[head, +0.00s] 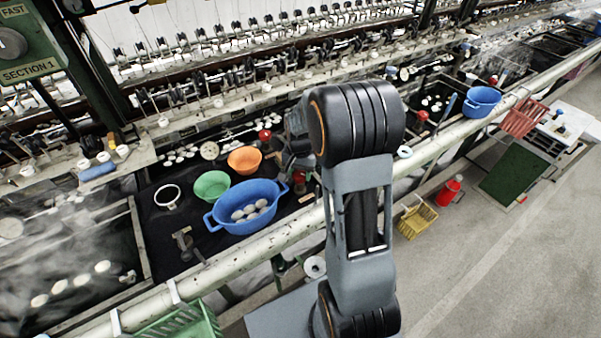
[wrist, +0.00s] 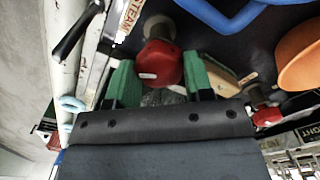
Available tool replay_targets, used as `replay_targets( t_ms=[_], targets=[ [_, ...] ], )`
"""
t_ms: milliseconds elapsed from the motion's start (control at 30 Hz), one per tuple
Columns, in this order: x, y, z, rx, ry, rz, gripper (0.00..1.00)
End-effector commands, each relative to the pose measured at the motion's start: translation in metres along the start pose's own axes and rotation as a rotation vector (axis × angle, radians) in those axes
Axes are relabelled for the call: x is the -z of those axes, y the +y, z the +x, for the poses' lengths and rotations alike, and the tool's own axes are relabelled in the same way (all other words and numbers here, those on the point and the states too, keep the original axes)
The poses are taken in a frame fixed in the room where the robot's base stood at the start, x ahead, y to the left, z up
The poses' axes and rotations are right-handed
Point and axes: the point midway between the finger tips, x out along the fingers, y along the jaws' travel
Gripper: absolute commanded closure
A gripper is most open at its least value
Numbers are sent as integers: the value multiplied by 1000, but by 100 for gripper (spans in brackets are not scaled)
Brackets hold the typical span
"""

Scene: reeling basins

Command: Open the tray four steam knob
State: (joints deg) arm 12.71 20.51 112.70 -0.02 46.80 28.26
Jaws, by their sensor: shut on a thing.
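A red knob (wrist: 160,62) on a round metal base sits between the green fingers of my gripper (wrist: 158,76) in the wrist view. The fingers close on its two sides. A white label with "STEAM" lettering (wrist: 131,15) lies beside it; I cannot read a tray number. In the head view my arm covers most of this spot and my fingertips are hidden. A second red knob (wrist: 267,116) shows at the right of the wrist view, apart from my gripper.
A blue basin (head: 262,222) with several pale cocoons stands left of my arm. A green bowl (head: 211,186), an orange bowl (head: 244,159) and a white-rimmed cup (head: 168,196) are near it. A long pale pipe (head: 272,243) runs along the bench front. The floor at right has free room.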

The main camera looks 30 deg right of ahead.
Motion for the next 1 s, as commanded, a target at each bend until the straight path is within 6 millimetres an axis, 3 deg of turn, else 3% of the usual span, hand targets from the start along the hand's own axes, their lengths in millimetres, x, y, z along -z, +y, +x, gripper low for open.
replay_targets(
  t_ms=[1000],
  targets=[
    [1, 0, -1, 1, 3, -892, 76]
  ],
)
